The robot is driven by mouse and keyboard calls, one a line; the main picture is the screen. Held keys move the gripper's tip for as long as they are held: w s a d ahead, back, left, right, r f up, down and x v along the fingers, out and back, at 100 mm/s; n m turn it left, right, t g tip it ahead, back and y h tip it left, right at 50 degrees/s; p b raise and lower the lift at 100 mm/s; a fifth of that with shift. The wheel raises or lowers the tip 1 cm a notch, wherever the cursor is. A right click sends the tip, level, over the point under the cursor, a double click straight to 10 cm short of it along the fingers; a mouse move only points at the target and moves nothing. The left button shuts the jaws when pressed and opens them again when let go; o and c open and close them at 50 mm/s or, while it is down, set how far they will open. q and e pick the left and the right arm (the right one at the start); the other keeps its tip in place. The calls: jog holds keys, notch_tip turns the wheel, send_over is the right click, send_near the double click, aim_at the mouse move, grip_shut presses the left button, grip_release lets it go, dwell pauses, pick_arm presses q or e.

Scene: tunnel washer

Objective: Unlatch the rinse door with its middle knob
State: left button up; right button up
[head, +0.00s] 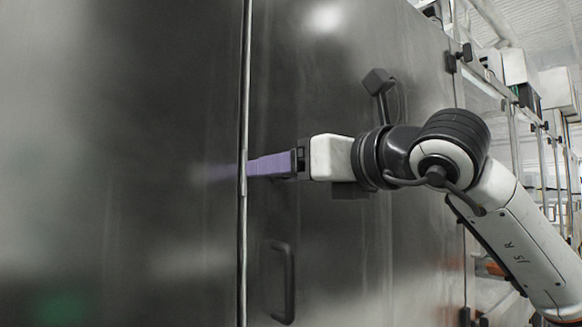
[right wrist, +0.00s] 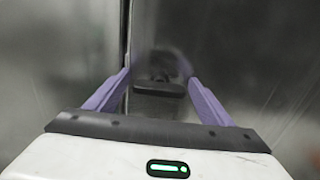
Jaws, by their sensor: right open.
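The rinse door seems to be the brushed steel panel (head: 320,240) right of a vertical seam (head: 243,60). A dark block-headed knob on a lever (head: 378,82) sits high on it, above my right wrist. My right gripper (head: 250,167) comes in from the right, its purple fingers close to the seam. In the right wrist view my right gripper (right wrist: 155,80) has its fingers spread, with the seam near the left finger. A dark blurred shape (right wrist: 158,88) lies between them; I cannot tell if it is a knob or a reflection. My left gripper is out of view.
A dark bar handle (head: 283,282) is on the panel below my right gripper. A large steel panel (head: 110,150) fills the left side. A dark fitting (head: 458,56) stands at the panel's upper right edge. More frames and machinery recede at the right.

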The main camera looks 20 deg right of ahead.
jog(key=c, duration=1)
jog(key=shift+c, duration=0.2)
